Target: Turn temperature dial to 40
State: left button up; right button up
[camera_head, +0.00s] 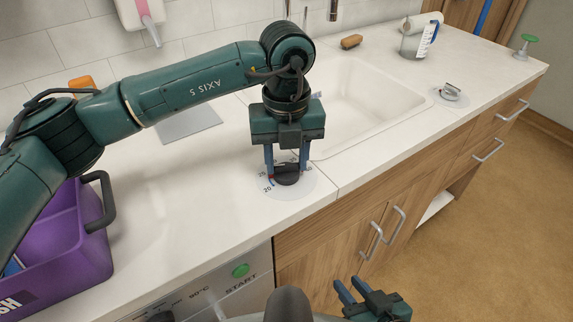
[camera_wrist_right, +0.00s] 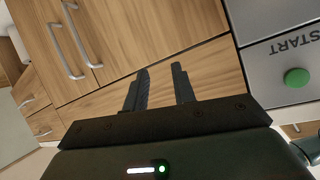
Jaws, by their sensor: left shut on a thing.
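The temperature dial is a black knob (camera_head: 287,176) on a round white scale plate (camera_head: 300,190) on the counter, left of the sink. Marks 20 and 25 show on the left of the plate; the rest of the scale is partly hidden by the knob and fingers. My left gripper (camera_head: 287,170) comes down from above, its fingers shut on the knob. The knob's pointer cannot be made out clearly. My right gripper (camera_head: 350,288) is low in front of the cabinet, open and empty; its parted fingers also show in the right wrist view (camera_wrist_right: 158,90).
A white sink (camera_head: 365,105) lies right of the dial. A purple crate (camera_head: 85,265) stands at the left. A green START button (camera_head: 240,270) is on the front panel below the counter. A jug (camera_head: 415,42), sponge (camera_head: 351,41) and metal fitting (camera_head: 450,92) are farther back.

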pick_arm(q)
jog(key=shift+f+m+b, duration=0.15)
jog(key=shift+m+b, duration=0.15)
jog(key=shift+m, duration=0.2)
jog(key=m+b, duration=0.1)
jog(key=m, duration=0.1)
jog(key=shift+m+b, duration=0.3)
jog(key=m+b, duration=0.1)
jog(key=m, duration=0.2)
jog(key=shift+m+b, duration=0.3)
jog(key=m+b, duration=0.1)
jog(key=m, duration=0.1)
jog(key=shift+m, duration=1.3)
jog(key=m, duration=0.2)
jog(key=m+b, duration=0.1)
jog(key=m, duration=0.1)
jog(key=shift+r+m, duration=0.2)
jog(key=shift+m, duration=0.1)
jog(key=m, duration=0.4)
jog(key=shift+b, duration=0.4)
jog(key=m, duration=0.8)
jog(key=shift+m, duration=0.3)
jog(key=m, duration=0.2)
jog(key=shift+m, duration=0.9)
pick_arm(e)
jog(key=s+d+t, duration=0.1)
jog(key=d+r+t, duration=0.1)
jog(key=shift+s+d+r+t, duration=0.1)
jog(key=shift+s+d+t, duration=0.15)
jog(key=shift+s+t, duration=0.1)
